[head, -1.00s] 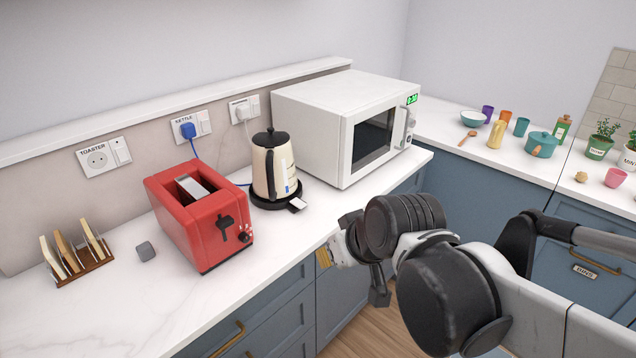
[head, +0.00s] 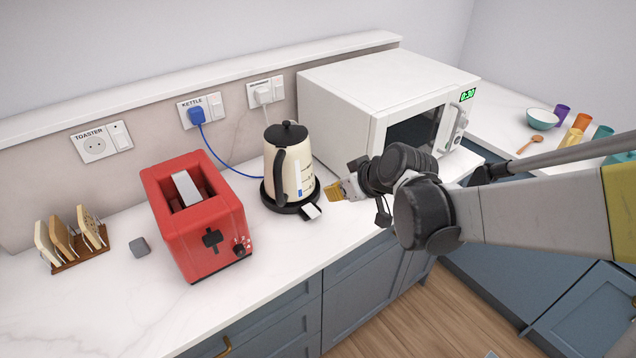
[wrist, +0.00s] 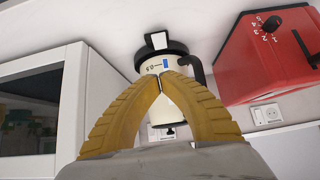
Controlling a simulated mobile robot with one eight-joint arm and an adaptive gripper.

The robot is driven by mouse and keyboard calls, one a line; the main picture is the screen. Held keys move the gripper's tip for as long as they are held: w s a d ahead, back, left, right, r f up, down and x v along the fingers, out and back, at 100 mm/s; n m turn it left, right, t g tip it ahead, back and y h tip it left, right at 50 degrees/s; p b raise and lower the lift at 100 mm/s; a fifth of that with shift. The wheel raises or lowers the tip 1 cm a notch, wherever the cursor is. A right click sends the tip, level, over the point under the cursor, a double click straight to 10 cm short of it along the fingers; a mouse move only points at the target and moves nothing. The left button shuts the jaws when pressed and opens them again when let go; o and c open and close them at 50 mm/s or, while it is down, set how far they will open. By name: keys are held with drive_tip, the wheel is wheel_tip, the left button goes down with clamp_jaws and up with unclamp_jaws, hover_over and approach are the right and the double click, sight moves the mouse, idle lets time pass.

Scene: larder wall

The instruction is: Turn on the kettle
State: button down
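The cream and black kettle (head: 289,165) stands upright on its black round base (head: 272,202), handle to the left. A pale tab (head: 312,211) sticks out from the base's front. In the upside-down wrist view the kettle (wrist: 150,67) and the tab (wrist: 158,41) show beyond my fingers. The blue plug (head: 196,115) sits in the wall socket labelled KETTLE, with a white switch (head: 216,106) beside it. My gripper (head: 334,190) is just right of the kettle, apart from it. Its yellow fingertips (wrist: 161,76) meet with nothing between them.
A red toaster (head: 205,225) stands left of the kettle, and a white microwave (head: 345,105) stands behind and right of it. A toast rack (head: 75,255) and a small grey block (head: 139,247) are at the left. The counter front before the kettle is clear.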

drive_tip(key=b, duration=0.4)
hover_over(317, 212)
wheel_tip(317, 212, down, 8)
drive_tip(key=shift+a+r, duration=0.1)
drive_tip(key=shift+r, duration=0.05)
wheel_tip(317, 212, down, 2)
drive_tip(key=shift+f+b, duration=0.2)
drive_tip(key=shift+b, duration=0.5)
drive_tip(key=shift+f, duration=0.5)
drive_tip(key=shift+s+d+f+b, duration=0.1)
drive_tip(key=shift+d+f+b, duration=0.05)
drive_tip(key=shift+f+b, duration=0.35)
drive_tip(key=shift+s+d+f+b, duration=0.1)
drive_tip(key=shift+f+b, duration=0.35)
drive_tip(key=shift+f, duration=0.05)
drive_tip(key=shift+r, duration=0.25)
drive_tip(key=shift+r+p, duration=0.1)
drive_tip(key=shift+p, duration=0.2)
drive_tip(key=shift+r+p, duration=0.45)
drive_tip(key=shift+r, duration=0.25)
